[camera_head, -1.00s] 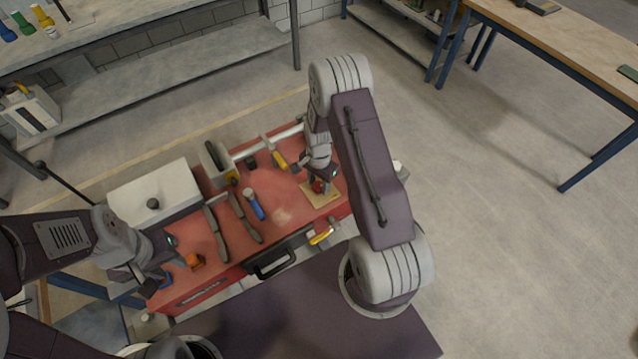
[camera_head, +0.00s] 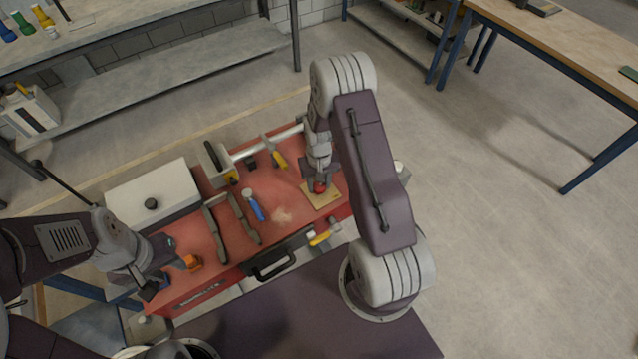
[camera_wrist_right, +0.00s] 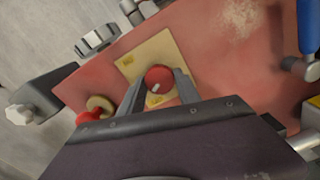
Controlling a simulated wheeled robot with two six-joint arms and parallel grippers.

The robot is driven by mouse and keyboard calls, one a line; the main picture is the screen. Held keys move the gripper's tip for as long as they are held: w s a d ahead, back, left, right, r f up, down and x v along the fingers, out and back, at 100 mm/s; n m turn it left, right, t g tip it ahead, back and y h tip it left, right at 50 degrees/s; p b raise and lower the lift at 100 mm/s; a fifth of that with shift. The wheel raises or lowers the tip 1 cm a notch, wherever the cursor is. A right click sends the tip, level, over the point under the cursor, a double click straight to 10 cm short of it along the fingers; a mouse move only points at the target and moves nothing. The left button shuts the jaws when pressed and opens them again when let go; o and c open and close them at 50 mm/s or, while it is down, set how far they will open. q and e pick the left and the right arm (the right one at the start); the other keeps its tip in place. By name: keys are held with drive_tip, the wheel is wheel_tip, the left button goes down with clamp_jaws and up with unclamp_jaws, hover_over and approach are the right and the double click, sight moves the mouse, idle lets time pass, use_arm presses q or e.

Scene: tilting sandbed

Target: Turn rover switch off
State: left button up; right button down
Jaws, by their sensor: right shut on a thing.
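The rover switch is a red round knob (camera_head: 319,186) on a tan plate (camera_head: 325,201) at the right end of the red rover deck. In the right wrist view the knob (camera_wrist_right: 159,78) has a short white mark and sits between the fingertips. My right gripper (camera_wrist_right: 160,84) is shut on the knob from above. It also shows in the head view (camera_head: 318,180). My left gripper (camera_head: 157,277) is over the left front part of the deck, near an orange block (camera_head: 188,263), away from the knob. Its fingers are partly hidden.
A blue-handled tool (camera_head: 253,206) and two dark bars (camera_head: 216,233) lie on the red deck (camera_head: 285,190). A white box (camera_head: 152,195) stands at its left. In the right wrist view a red knob with a tan disc (camera_wrist_right: 92,114) is left of the plate.

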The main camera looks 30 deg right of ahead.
drive_tip(key=shift+w+r+n, duration=0.1)
drive_tip(key=shift+n, duration=1.5)
drive_tip(key=c, duration=1.1)
unclamp_jaws()
drive_tip(key=shift+c, duration=0.2)
drive_tip(key=shift+o, duration=1.4)
